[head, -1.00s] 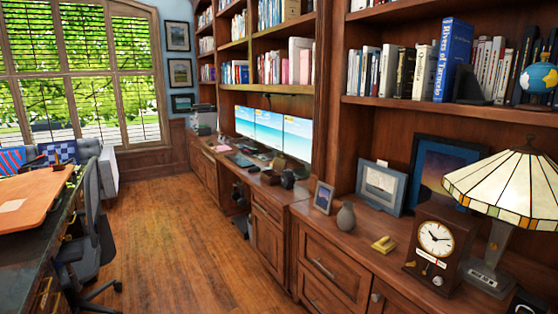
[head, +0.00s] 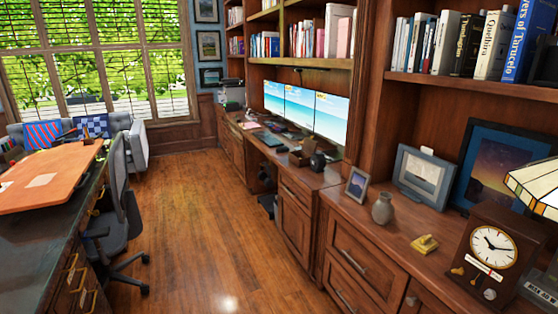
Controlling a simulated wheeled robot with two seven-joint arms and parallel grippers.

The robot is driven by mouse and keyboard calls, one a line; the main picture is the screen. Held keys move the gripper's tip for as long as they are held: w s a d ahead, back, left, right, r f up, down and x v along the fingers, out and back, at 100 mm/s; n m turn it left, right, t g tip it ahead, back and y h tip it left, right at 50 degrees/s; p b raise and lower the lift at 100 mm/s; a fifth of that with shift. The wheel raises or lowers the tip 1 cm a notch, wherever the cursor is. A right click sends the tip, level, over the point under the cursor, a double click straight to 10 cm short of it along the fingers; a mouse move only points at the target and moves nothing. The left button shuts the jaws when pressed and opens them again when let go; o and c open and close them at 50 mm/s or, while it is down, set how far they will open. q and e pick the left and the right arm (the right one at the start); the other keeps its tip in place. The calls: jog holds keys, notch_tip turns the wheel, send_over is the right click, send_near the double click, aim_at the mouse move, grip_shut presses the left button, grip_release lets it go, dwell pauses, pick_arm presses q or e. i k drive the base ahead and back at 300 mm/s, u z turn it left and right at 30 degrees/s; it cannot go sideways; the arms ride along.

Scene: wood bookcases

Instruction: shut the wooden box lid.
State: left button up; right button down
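A small brown wooden box-like object (head: 301,157) stands on the long desk below the monitors, near the desk's front edge. It is small and far away. I cannot tell whether it is the task's box or whether it has an open lid. Neither of my grippers is in view.
An office chair (head: 118,215) stands left by the dark desk (head: 45,223) with an orange-brown board. The wood floor (head: 210,215) between it and the cabinets is clear. A vase (head: 382,208), a clock (head: 492,246) and picture frames stand on the right counter.

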aim_at(309, 145)
jog(key=u, duration=0.55)
jog(key=i, duration=2.15)
jog(key=u, duration=0.25)
